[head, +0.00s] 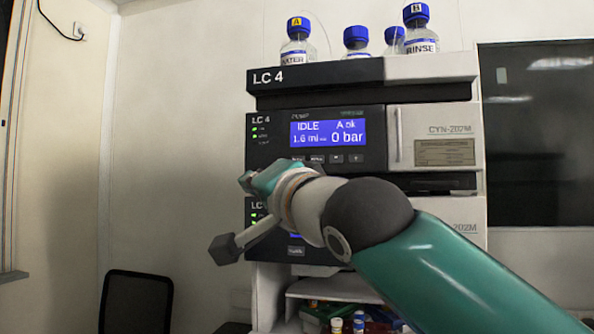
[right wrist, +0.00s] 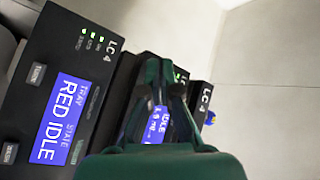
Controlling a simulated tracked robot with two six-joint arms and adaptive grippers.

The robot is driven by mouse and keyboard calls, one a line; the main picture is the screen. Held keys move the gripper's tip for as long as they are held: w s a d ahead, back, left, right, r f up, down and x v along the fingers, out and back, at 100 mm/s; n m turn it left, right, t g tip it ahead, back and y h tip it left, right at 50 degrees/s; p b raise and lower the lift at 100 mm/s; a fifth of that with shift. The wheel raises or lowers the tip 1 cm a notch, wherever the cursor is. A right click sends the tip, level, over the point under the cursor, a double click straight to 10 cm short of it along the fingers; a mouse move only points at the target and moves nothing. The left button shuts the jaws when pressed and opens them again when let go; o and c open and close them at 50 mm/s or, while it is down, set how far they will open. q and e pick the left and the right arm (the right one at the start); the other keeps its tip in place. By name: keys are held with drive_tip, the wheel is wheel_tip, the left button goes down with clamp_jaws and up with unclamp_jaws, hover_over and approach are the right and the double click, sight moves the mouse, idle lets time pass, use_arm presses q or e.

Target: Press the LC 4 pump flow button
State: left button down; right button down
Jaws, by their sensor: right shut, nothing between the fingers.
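The LC 4 pump module (head: 375,138) has a blue display (head: 328,133) reading IDLE, A ok and 0 bar. A row of small dark buttons (head: 336,158) sits below that display; their labels are too small to read surely. My right gripper (head: 247,181) is shut and empty, in front of the stack's left edge, lower than the button row. Whether it touches the panel cannot be told. In the right wrist view, its closed fingers (right wrist: 166,82) partly cover the pump display (right wrist: 157,127), and the pump buttons cannot be made out. My left gripper is not in view.
A lower module with a TRAY STATE RED IDLE display (right wrist: 60,120) is mostly behind my right arm in the head view. Blue-capped bottles (head: 421,42) stand on the stack's top. A dark chair (head: 136,302) is at lower left. The space left of the stack is clear.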

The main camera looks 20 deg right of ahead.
drive_tip(key=shift+m+t+h, duration=0.4)
drive_tip(key=shift+m+t, duration=0.2)
drive_tip(key=shift+m, duration=0.2)
drive_tip(key=s+d+r, duration=0.1)
drive_tip(key=r, duration=0.1)
drive_tip(key=s+d+r, duration=0.1)
drive_tip(key=s+r, duration=0.1)
drive_tip(key=shift+s+d, duration=0.1)
drive_tip(key=shift+d, duration=0.25)
drive_tip(key=w+d+p, duration=0.5)
drive_tip(key=w+p, duration=0.1)
drive_tip(key=w, duration=0.1)
drive_tip(key=shift+w, duration=0.2)
drive_tip(key=shift+f, duration=0.1)
drive_tip(key=shift+w+p, duration=0.1)
drive_tip(key=shift+p, duration=0.3)
